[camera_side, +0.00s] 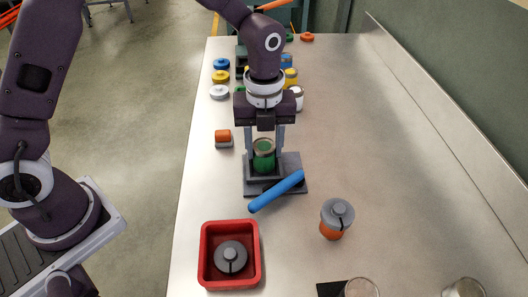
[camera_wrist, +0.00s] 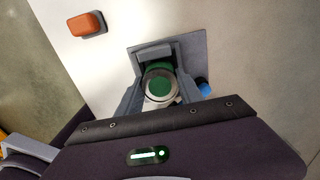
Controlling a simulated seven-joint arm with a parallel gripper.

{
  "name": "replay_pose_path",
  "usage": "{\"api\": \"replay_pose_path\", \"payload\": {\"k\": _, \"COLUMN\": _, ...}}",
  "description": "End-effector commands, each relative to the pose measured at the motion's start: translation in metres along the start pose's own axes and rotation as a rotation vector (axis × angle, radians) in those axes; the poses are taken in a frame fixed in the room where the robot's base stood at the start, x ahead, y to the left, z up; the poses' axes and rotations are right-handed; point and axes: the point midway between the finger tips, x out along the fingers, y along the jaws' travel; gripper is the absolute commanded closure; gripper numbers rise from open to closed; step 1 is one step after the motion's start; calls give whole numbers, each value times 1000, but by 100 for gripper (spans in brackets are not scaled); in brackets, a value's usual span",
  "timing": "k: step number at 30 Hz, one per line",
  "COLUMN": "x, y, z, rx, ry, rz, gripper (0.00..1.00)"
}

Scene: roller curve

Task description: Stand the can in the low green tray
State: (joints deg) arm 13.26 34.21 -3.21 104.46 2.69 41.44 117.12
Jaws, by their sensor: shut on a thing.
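The can (camera_side: 263,162) is green with a pale tan top and stands upright at a grey fixture with a flat base plate (camera_side: 291,163). My gripper (camera_side: 264,154) points straight down with its fingers shut on the can's two sides. In the wrist view the can (camera_wrist: 159,88) shows between the fingertips, with a round pale rim and green on it. The can's bottom is hidden, so I cannot tell whether it touches the fixture. I cannot make out a low green tray; the open tray in sight is red (camera_side: 205,258).
A blue rod (camera_side: 277,191) lies across the plate's front edge. The red tray holds a grey slotted disc (camera_side: 230,257). An orange and grey piece (camera_side: 335,218) stands to the right. An orange block (camera_side: 223,136) is left. Clear cups stand at the front right. The right side is clear.

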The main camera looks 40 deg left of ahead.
Motion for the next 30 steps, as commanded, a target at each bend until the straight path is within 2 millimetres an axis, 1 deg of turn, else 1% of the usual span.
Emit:
{"api": "replay_pose_path", "payload": {"k": 3, "x": -32, "y": -1, "z": 1, "rx": -2, "ry": -4, "rz": -8, "gripper": 100}}
{"api": "replay_pose_path", "payload": {"k": 7, "x": -64, "y": -1, "z": 1, "rx": -2, "ry": -3, "rz": -6, "gripper": 100}}
{"api": "replay_pose_path", "payload": {"k": 9, "x": -76, "y": -1, "z": 1, "rx": -2, "ry": -3, "rz": -5, "gripper": 100}}
{"api": "replay_pose_path", "payload": {"k": 11, "x": -83, "y": -1, "z": 4, "rx": -14, "ry": -2, "rz": -3, "gripper": 100}}
{"api": "replay_pose_path", "payload": {"k": 14, "x": -89, "y": -5, "z": 22, "rx": -80, "ry": -2, "rz": -1, "gripper": 100}}
{"api": "replay_pose_path", "payload": {"k": 17, "x": -90, "y": -10, "z": 58, "rx": -203, "ry": -4, "rz": -1, "gripper": 100}}
{"api": "replay_pose_path", "payload": {"k": 18, "x": -90, "y": -12, "z": 76, "rx": -263, "ry": -3, "rz": -1, "gripper": 100}}
{"api": "replay_pose_path", "payload": {"k": 20, "x": -90, "y": -13, "z": 105, "rx": -355, "ry": -4, "rz": -1, "gripper": 100}}
{"api": "replay_pose_path", "payload": {"k": 21, "x": -90, "y": -12, "z": 125, "rx": -417, "ry": -4, "rz": 0, "gripper": 100}}
{"api": "replay_pose_path", "payload": {"k": 23, "x": -90, "y": -9, "z": 156, "rx": -511, "ry": -5, "rz": 1, "gripper": 100}}
{"api": "replay_pose_path", "payload": {"k": 24, "x": -89, "y": -6, "z": 177, "rx": -570, "ry": -6, "rz": 2, "gripper": 100}}
{"api": "replay_pose_path", "payload": {"k": 25, "x": -89, "y": -3, "z": 192, "rx": -610, "ry": -6, "rz": 3, "gripper": 100}}
{"api": "replay_pose_path", "payload": {"k": 27, "x": -88, "y": 3, "z": 219, "rx": -684, "ry": -5, "rz": 3, "gripper": 100}}
{"api": "replay_pose_path", "payload": {"k": 30, "x": -89, "y": 11, "z": 244, "rx": -749, "ry": -3, "rz": 2, "gripper": 100}}
